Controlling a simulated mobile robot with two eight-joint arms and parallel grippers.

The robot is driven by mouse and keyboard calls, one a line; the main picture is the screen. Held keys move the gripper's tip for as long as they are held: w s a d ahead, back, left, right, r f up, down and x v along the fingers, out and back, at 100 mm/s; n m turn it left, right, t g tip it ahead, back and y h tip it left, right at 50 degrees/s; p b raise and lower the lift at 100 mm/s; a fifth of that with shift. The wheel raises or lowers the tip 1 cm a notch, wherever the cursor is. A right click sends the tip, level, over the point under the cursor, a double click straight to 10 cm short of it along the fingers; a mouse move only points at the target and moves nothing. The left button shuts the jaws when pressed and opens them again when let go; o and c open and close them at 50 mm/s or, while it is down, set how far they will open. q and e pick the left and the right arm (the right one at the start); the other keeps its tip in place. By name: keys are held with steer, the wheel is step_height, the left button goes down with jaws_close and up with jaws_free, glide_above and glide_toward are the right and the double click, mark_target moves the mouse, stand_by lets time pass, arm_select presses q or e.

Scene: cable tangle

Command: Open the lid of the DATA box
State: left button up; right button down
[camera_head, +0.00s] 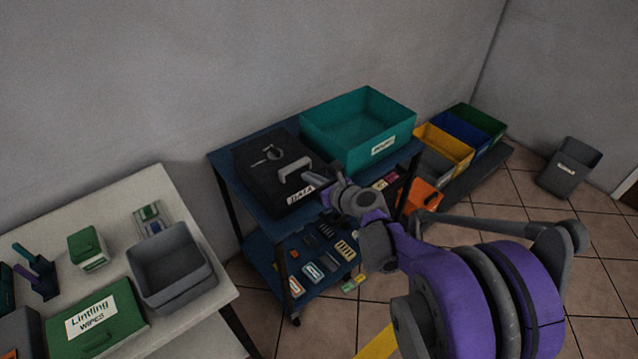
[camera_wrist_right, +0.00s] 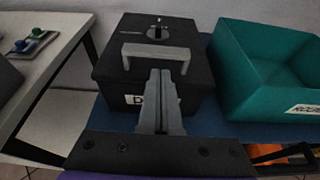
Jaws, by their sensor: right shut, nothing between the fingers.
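The DATA box (camera_head: 262,168) is a black box with a white DATA label, standing on the blue top of a cart in the head view. Its lid is down and carries a grey handle (camera_head: 294,170) and a ring-shaped fitting (camera_head: 270,153). In the right wrist view the box (camera_wrist_right: 190,95) fills the middle, with the handle (camera_wrist_right: 156,52) across its lid. My right gripper (camera_wrist_right: 161,76) is shut and empty, its fingertips in front of or just below the handle; I cannot tell whether they touch it. My left gripper is not in view.
A teal bin (camera_head: 385,135) stands right beside the box. The cart's lower shelf (camera_head: 265,255) holds several small items. A white table (camera_head: 150,190) at the left carries a grey bin (camera_head: 170,268) and a green wipes box (camera_head: 110,325). Coloured bins (camera_head: 465,140) stand at the right.

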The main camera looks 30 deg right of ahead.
steer(key=x, duration=0.3)
steer(key=shift+w+a, duration=0.1)
steer(key=shift+w, duration=0.1)
